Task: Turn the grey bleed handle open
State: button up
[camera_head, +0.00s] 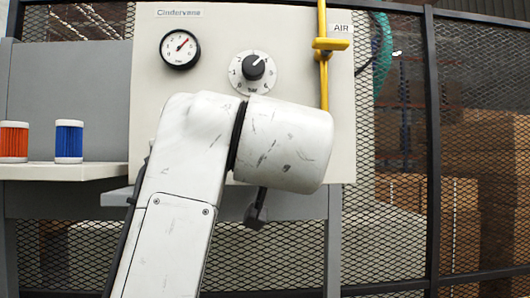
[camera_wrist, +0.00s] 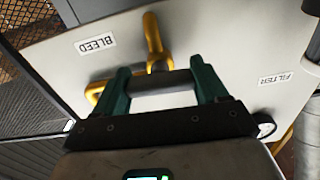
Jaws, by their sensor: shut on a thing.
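In the wrist view the grey bleed handle (camera_wrist: 162,81) shows as a short dark-grey bar at the end of a yellow pipe (camera_wrist: 153,38), close to a BLEED label (camera_wrist: 95,46). My gripper (camera_wrist: 160,86) has two green fingers, one on each side of the grey bar, and is shut on it. The finger ends partly cover the handle, so its exact angle is hard to read. In the head view my white arm hides the gripper and the handle.
The pale panel (camera_head: 225,25) carries a pressure gauge (camera_head: 180,49), a black numbered knob (camera_head: 254,67) and a yellow AIR valve (camera_head: 329,44). A shelf (camera_head: 62,172) at left holds an orange filter (camera_head: 14,141) and a blue filter (camera_head: 69,140). A FILTER label (camera_wrist: 276,78) shows in the wrist view.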

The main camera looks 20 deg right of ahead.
jog(key=m, duration=0.4)
jog(key=shift+m+b, duration=0.3)
jog(key=shift+m, duration=0.1)
jog(key=m, duration=0.4)
jog(key=shift+m, duration=0.3)
jog(key=m, duration=0.4)
jog(key=shift+b, duration=0.35)
jog(key=shift+m, duration=2)
jog(key=o, duration=1.1)
jog(key=shift+c, duration=0.2)
jog(key=b+v, duration=0.3)
jog(key=v, duration=0.7)
jog(key=shift+s+a, duration=0.15)
jog(key=shift+s, duration=0.25)
